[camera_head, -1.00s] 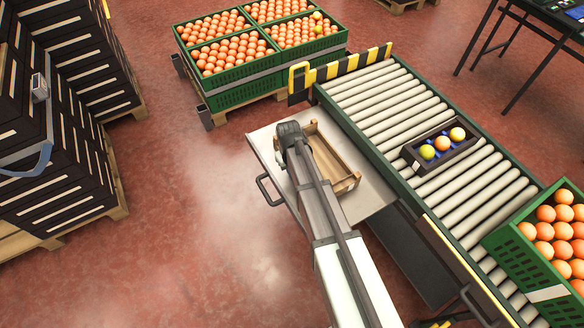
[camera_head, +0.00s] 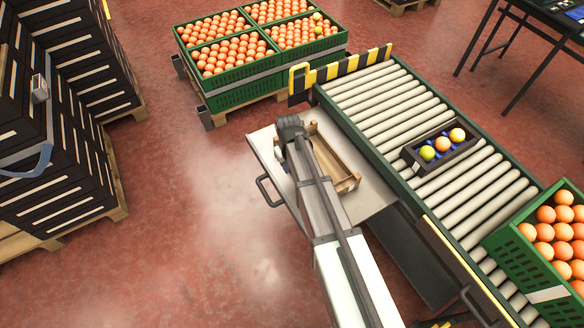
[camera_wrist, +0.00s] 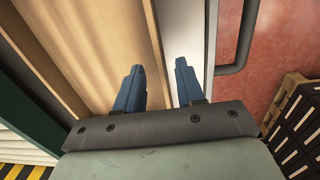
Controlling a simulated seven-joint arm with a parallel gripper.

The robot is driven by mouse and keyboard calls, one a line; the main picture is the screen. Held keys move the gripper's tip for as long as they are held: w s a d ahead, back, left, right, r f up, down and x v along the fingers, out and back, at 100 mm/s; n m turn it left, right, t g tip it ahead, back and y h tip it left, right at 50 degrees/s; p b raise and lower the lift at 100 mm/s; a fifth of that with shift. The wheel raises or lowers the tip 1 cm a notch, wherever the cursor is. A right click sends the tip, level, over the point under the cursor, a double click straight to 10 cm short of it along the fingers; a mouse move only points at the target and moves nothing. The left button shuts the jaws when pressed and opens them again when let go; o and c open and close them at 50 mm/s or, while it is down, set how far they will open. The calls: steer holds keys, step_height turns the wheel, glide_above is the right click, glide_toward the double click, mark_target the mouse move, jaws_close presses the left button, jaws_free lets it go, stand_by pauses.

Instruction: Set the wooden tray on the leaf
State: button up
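The wooden tray (camera_head: 347,184) lies over the grey leaf (camera_head: 372,198) at the side of the conveyor, lined up roughly with the rollers. My arm hides its left part in the head view. In the wrist view, the tray (camera_wrist: 80,45) fills the left and the pale leaf (camera_wrist: 188,30) shows to the right of its side wall. My gripper (camera_wrist: 158,78) is open, with its two blue fingers apart on either side of that wall. The tray looks flat and empty.
The roller conveyor (camera_head: 385,105) runs along the leaf's right side and carries a dark box (camera_head: 416,165) of fruit. A green crate (camera_head: 510,245) of oranges stands at lower right. The leaf has a handle (camera_head: 265,190). Stacked black crates (camera_head: 60,150) stand at left.

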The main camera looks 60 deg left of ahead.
step_height(320, 180, up, 9)
steer(key=shift+s+f, duration=0.15)
steer(key=shift+s, duration=0.1)
stand_by(0.6)
